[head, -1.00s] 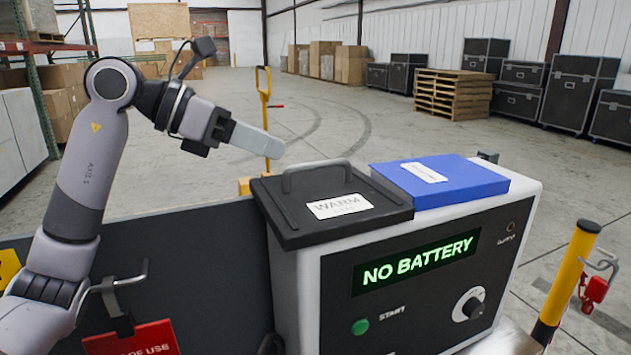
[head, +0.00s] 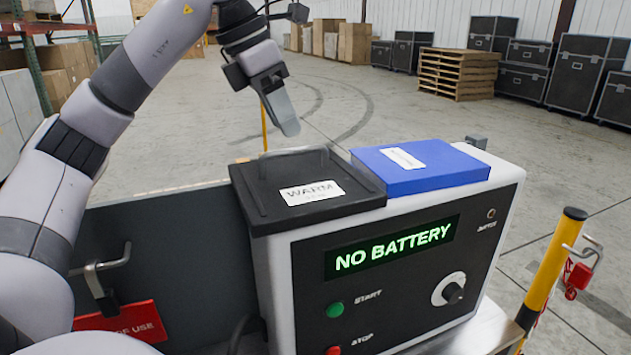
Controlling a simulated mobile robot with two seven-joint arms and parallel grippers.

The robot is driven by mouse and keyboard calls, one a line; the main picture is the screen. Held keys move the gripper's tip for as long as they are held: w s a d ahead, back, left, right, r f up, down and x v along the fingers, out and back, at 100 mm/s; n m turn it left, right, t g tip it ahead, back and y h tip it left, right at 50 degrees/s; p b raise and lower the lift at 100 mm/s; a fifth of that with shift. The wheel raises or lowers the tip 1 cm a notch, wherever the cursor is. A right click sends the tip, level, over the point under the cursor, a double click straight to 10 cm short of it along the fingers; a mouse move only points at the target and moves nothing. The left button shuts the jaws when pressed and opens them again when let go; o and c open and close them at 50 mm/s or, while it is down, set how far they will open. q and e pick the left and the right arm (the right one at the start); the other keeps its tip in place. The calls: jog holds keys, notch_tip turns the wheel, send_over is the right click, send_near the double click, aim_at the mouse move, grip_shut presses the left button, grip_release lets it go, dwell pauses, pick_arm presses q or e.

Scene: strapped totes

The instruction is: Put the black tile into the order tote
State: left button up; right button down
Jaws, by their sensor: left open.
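My left gripper (head: 283,112) hangs above and behind a black lid (head: 270,215) with a raised handle and a white label reading WARM. It is open and apart from the lid, with nothing seen in it. A blue lid (head: 450,172) with a white label lies to the right of the black lid, on the same box-shaped machine (head: 300,285). No black tile or order tote can be made out in the view. My right gripper is not in view.
The machine's front has a NO BATTERY display (head: 392,247), a green button (head: 335,309) and a knob (head: 453,291). A yellow post (head: 550,270) stands at right. Stacked pallets (head: 457,73) and black cases (head: 580,75) stand far back. Open floor lies behind the machine.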

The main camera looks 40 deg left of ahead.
aim_at(294, 149)
pick_arm(q)
jog(key=x, duration=0.3)
jog(key=a+x, duration=0.1)
jog(key=x, duration=0.1)
jog(key=shift+d+f, duration=0.1)
jog(key=shift+f, duration=0.35)
jog(key=shift+w+d+f, duration=0.15)
jog(key=shift+w+f, duration=0.05)
jog(key=shift+f, duration=0.25)
jog(key=shift+r, duration=0.1)
grip_shut()
